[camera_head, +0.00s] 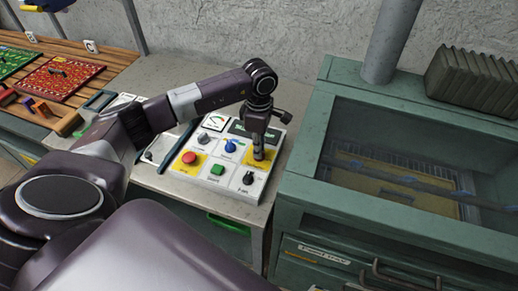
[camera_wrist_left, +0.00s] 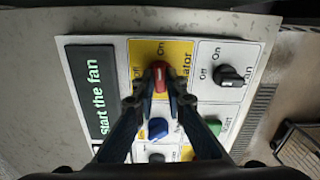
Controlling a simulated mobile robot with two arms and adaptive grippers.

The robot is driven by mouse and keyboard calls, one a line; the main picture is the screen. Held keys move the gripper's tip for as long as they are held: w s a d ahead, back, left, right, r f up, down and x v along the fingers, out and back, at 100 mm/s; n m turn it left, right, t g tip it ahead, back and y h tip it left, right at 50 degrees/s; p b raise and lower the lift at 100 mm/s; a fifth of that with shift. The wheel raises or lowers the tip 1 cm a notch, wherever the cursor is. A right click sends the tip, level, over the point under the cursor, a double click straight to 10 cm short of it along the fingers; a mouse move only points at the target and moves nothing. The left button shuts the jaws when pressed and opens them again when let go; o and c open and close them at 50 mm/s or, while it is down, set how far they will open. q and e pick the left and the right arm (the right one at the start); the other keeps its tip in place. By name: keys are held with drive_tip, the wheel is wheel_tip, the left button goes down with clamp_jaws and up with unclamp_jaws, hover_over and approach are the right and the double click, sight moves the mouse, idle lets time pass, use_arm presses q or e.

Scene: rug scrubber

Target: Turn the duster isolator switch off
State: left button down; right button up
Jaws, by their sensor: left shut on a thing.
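The duster isolator switch is a red handle (camera_wrist_left: 160,77) on a yellow field of the white control panel (camera_head: 203,172). The field reads "On" above it, "Off" to its left and "...ator" beside it in the left wrist view. The handle looks lined up toward "On". My left gripper (camera_wrist_left: 159,94) is shut on the handle, with one dark finger on each side. In the head view my left gripper (camera_head: 258,153) points down over the panel's right side and hides the handle. My right gripper is in neither view.
The panel also has a display (camera_wrist_left: 90,97) reading "start the fan", a black fan knob (camera_wrist_left: 230,75), a green button (camera_head: 217,169), a red button (camera_head: 190,158) and a blue knob (camera_head: 230,146). A green wash cabinet (camera_head: 300,150) stands close on the right.

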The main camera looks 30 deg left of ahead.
use_arm(q)
drive_tip(key=n+b, duration=0.2)
drive_tip(key=n, duration=0.2)
drive_tip(key=shift+f, duration=0.1)
drive_tip(key=n+b, duration=0.2)
drive_tip(key=n, duration=0.3)
drive_tip(key=shift+n+b, duration=0.3)
drive_tip(key=shift+b, duration=0.1)
drive_tip(key=n+b, duration=0.1)
drive_tip(key=n, duration=0.2)
drive_tip(key=shift+n, duration=0.3)
drive_tip(key=shift+r+n+b, duration=0.2)
drive_tip(key=shift+n+b, duration=0.15)
drive_tip(key=shift+n, duration=1.55)
drive_tip(key=shift+w, duration=0.1)
drive_tip(key=c, duration=2)
unclamp_jaws()
drive_tip(key=shift+o, duration=0.2)
drive_tip(key=shift+r, duration=0.1)
wheel_tip(320, 180, up, 12)
